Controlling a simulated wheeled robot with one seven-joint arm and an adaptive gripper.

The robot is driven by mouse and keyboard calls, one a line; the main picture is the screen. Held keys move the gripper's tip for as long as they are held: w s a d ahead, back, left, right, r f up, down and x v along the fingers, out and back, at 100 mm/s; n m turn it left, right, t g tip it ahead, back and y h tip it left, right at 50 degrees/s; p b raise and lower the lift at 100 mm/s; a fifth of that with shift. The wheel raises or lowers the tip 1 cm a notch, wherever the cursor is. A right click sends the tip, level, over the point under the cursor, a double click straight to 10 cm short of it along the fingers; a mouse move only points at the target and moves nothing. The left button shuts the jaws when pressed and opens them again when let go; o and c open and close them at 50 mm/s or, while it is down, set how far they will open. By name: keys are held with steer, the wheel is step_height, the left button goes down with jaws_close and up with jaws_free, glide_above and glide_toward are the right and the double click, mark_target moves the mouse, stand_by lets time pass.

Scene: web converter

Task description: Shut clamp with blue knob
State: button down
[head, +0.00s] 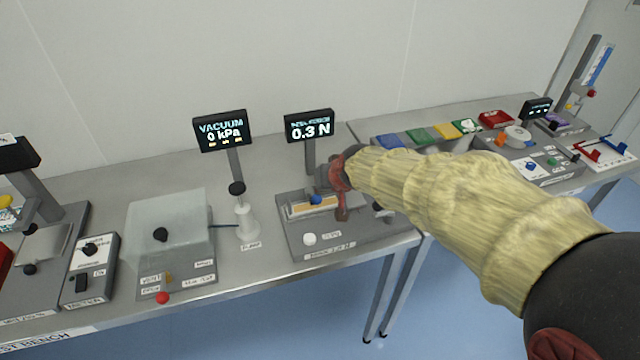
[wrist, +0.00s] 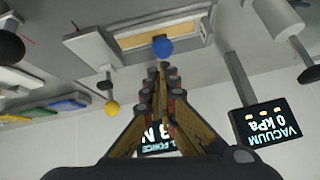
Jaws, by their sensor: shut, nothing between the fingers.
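The blue knob (head: 316,199) sits at the near edge of a pale strip in a grey peel-force fixture (head: 290,236), under a display reading 0.3 N. My gripper (head: 342,214) is shut and empty, just right of the blue knob in the head view. In the wrist view the blue knob (wrist: 162,47) shows just beyond my closed fingertips (wrist: 162,68). I cannot tell whether they touch. A yellow knob (wrist: 112,108) on a short stem stands beside the fixture body in the wrist view. Whether the clamp is open or shut is unclear, and my gripper hides the fixture's right part.
A white round knob (head: 309,239) is on the fixture's front. Left of it stand a white pump (head: 244,222) and a clear vacuum chamber (head: 170,232). The vacuum display (head: 221,131) rises behind. Coloured bins (head: 420,136) and more devices fill the right bench.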

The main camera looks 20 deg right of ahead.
steer(key=shift+s+f+b, duration=0.55)
steer(key=shift+s+f, duration=0.1)
steer(key=shift+s, duration=0.05)
steer(key=shift+s, duration=0.1)
